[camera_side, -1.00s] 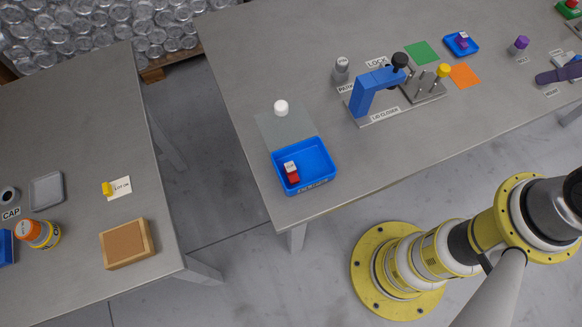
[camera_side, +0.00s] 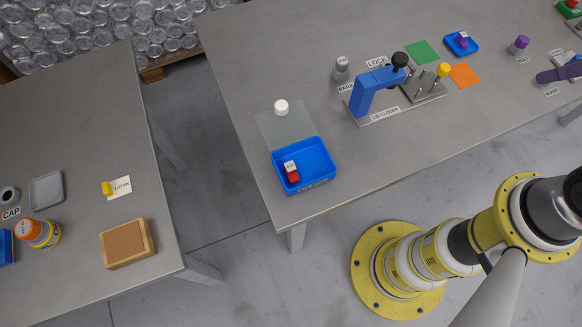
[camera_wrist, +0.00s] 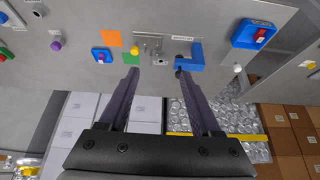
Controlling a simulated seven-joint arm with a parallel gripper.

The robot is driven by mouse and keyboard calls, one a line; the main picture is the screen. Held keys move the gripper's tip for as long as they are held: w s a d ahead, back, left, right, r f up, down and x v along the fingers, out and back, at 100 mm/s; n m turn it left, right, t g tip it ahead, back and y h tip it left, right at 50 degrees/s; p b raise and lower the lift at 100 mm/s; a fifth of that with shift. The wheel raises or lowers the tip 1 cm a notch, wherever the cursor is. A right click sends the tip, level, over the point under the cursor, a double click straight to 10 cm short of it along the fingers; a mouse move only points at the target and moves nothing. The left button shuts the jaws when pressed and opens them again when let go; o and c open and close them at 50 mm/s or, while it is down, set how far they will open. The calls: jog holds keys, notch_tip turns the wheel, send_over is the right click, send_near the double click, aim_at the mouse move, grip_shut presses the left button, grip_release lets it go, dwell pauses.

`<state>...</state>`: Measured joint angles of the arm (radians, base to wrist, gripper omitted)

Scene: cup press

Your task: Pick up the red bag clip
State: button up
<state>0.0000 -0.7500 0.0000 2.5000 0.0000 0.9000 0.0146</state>
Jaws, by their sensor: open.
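A small red piece with a white label on top (camera_side: 292,175) lies in the larger blue tray (camera_side: 328,172) at the table's front left corner. It also shows in the wrist view (camera_wrist: 261,36).
A blue lid closer (camera_side: 362,95) with a black knob stands mid-table. A white cap (camera_side: 281,107), a grey cylinder (camera_side: 341,70) and a purple-topped piece (camera_side: 519,46) stand nearby. A second table at left holds a yellow bottle (camera_side: 46,236) and wooden box (camera_side: 127,245). A floor gap separates the tables.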

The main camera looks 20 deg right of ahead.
jog(key=w+a+r+m+y, duration=0.35)
jog(key=w+a+m, duration=0.45)
jog(key=w+m, duration=0.35)
jog(key=m+g, duration=0.6)
send_over(293, 165)
jog(key=d, duration=0.3)
notch_tip(293, 165, down, 28)
jog(key=r, duration=0.1)
jog(key=shift+y, duration=0.45)
jog(key=shift+x, duration=3.5)
jog(key=shift+w+d, duration=0.1)
